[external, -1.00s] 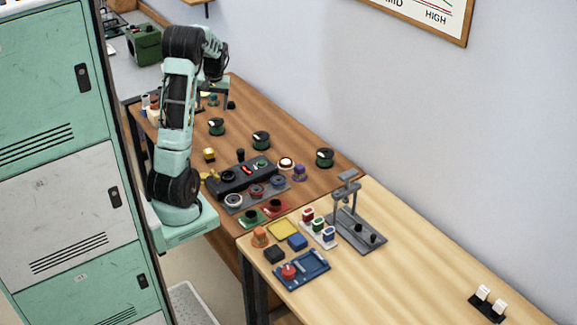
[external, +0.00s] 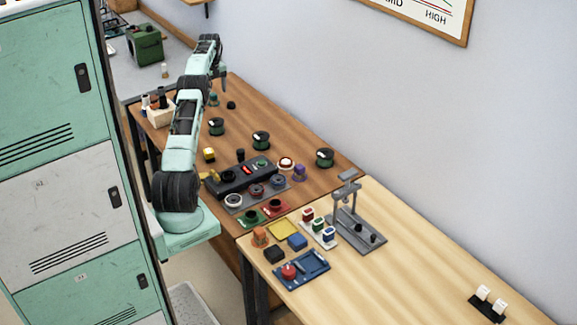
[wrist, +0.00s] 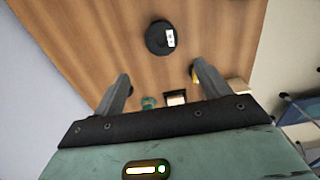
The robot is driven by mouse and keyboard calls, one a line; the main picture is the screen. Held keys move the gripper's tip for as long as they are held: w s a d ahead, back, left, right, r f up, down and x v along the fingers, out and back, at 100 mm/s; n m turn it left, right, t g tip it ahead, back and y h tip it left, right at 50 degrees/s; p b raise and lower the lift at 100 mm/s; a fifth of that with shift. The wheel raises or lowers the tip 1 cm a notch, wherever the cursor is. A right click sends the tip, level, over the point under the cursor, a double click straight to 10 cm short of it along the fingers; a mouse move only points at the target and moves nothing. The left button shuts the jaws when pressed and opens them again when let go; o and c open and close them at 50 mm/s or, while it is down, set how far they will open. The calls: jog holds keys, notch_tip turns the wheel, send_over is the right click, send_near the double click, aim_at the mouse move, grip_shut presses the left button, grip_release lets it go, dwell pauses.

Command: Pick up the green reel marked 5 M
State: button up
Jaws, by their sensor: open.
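Several dark reels with green edges stand apart on the brown table in the external view: one near the middle (external: 216,127), one right of it (external: 261,140) and one by the table's right end (external: 325,158). Their markings are too small to read there, so I cannot tell which is 5 M. The wrist view shows a dark round reel-like thing (wrist: 155,38) with a white label, ahead of my fingers; its print is not legible. My gripper (wrist: 161,78) is open, with nothing between the fingers. In the external view it is at the table's far end, partly hidden by my arm.
A black control box (external: 243,177) and several coloured parts stand near the table's front. A pale holder (external: 160,116) is at the far left. A grey press stand (external: 356,225) stands on the lighter table (external: 420,260). Bare wood surrounds the reels.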

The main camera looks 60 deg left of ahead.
aim_at(216, 121)
notch_tip(216, 121, down, 12)
jog(key=shift+s+f+p, duration=0.15)
jog(key=shift+f+p, duration=0.15)
jog(key=shift+f, duration=2.35)
jog(key=c, duration=0.8)
